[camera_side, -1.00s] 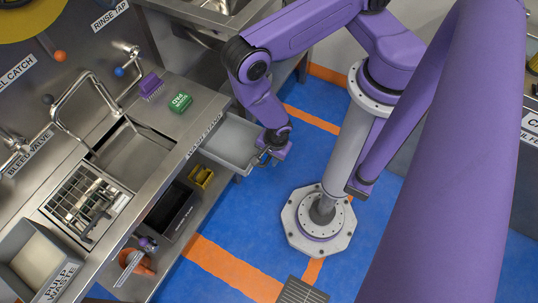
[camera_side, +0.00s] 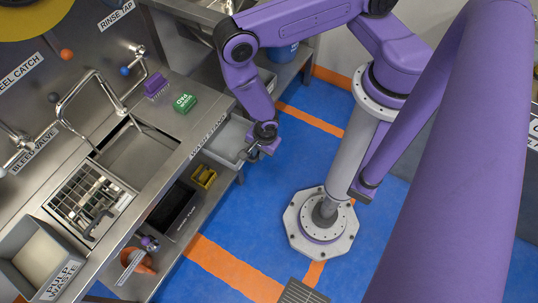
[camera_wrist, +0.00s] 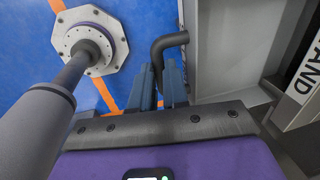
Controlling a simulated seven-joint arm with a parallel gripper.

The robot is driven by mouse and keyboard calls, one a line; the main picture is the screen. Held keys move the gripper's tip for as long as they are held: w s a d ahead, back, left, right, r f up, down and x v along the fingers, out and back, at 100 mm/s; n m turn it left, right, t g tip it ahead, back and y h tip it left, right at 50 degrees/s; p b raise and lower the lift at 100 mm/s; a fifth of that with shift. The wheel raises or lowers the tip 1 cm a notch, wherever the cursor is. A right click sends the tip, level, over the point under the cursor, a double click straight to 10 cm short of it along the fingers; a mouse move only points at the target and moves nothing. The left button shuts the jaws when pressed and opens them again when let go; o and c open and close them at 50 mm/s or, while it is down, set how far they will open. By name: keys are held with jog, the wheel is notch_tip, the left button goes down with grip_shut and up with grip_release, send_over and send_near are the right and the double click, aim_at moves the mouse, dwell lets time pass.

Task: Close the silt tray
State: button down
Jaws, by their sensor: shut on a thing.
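The silt tray, which I take to be the grey drawer (camera_side: 228,140), is partly out from under the steel bench edge in the side view. Its inside looks empty. My gripper (camera_side: 262,150) is at the drawer's outer front. In the wrist view my gripper (camera_wrist: 158,80) is shut on the bent black handle (camera_wrist: 168,42), which passes between the two fingers. The drawer's grey wall (camera_wrist: 208,45) shows just right of the handle. The drawer's inner end is hidden under the bench.
A yellow item (camera_side: 203,177) and a dark tray (camera_side: 172,208) sit on the lower shelf. A blue bin (camera_side: 280,53) stands behind. The blue floor (camera_side: 260,205) is open.

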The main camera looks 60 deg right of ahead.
send_near(233, 144)
jog(key=f, duration=0.3)
jog(key=w+f, duration=0.1)
jog(key=f, duration=0.1)
jog(key=shift+a+f, duration=0.1)
jog(key=c, duration=1.1)
grip_release()
jog(key=shift+s, duration=0.1)
jog(key=s+r, duration=0.1)
jog(key=r, duration=0.4)
jog(key=s+r, duration=0.1)
jog(key=r, duration=0.5)
jog(key=s+r, duration=0.1)
jog(key=r, duration=0.5)
jog(key=shift+r, duration=0.1)
